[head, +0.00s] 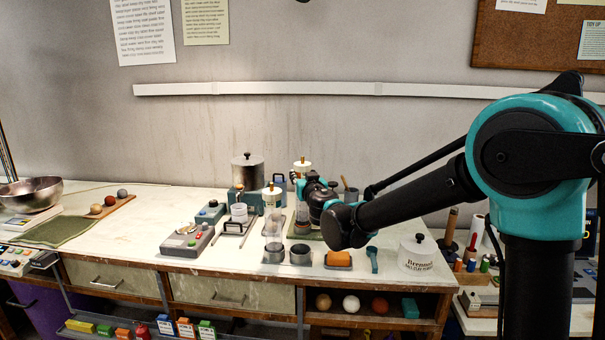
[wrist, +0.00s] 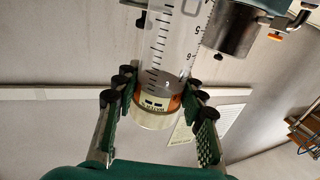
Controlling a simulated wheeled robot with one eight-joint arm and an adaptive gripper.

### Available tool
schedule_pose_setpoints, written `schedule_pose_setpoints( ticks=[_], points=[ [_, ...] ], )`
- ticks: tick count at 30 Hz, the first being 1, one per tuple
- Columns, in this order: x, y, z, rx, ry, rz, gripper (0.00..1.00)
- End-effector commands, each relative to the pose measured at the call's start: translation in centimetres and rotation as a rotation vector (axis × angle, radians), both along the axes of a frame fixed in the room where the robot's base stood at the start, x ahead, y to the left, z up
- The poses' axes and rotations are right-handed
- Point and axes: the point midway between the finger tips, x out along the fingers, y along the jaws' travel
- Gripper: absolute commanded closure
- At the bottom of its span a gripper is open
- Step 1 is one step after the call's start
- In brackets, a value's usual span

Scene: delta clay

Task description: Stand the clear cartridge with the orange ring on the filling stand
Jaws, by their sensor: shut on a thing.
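The clear cartridge (wrist: 175,45) with black scale marks and an orange ring (wrist: 175,103) fills the middle of the wrist view. A pale end with a printed label shows beside the ring. My gripper (wrist: 158,98) is shut on the cartridge near the ring, with a finger on each side. In the head view my gripper (head: 314,190) is above the back of the bench, among the filling gear, and hides part of the cartridge. The cartridge's far end is out of the wrist view. I cannot tell for sure which item is the filling stand.
The bench's left middle is freer.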

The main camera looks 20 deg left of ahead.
Motion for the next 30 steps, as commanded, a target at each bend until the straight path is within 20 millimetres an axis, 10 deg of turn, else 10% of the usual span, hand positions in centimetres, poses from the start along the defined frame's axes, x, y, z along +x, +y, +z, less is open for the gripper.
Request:
schedule_pose_setpoints(
  ticks=[30],
  points=[
    [0.0, 0.0, -2.4, 0.0, 0.0, 0.0, 1.0]
  ],
)
